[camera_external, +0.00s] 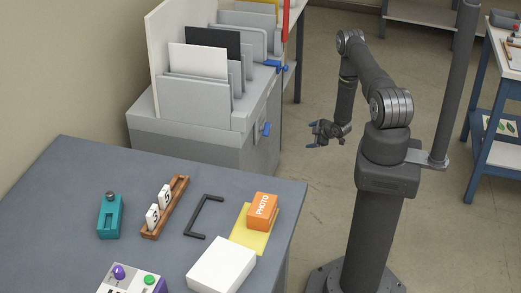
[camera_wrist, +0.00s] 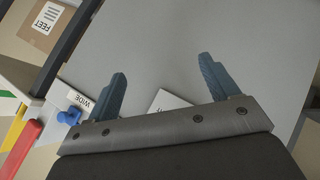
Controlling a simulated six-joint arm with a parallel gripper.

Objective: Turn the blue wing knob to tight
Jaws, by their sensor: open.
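Another blue part (camera_external: 275,65) is higher up, near the cabinet's far end. My gripper (camera_external: 323,144) is in the air to the right of the cabinet, apart from both. In the wrist view my gripper (camera_wrist: 162,66) is open and empty before a grey surface. A blue knob (camera_wrist: 70,117) shows at left by a label reading WIDE (camera_wrist: 78,99); I cannot tell which blue part it is. A white plate (camera_wrist: 167,101) is partly hidden behind the gripper.
A blue-grey table (camera_external: 160,250) at front left holds a teal device (camera_external: 110,216), a wooden rack (camera_external: 165,208), a black handle (camera_external: 203,215) and an orange PHOTO box (camera_external: 262,210). A red bar (camera_wrist: 22,148) is at lower left. Floor is clear between cabinet and arm.

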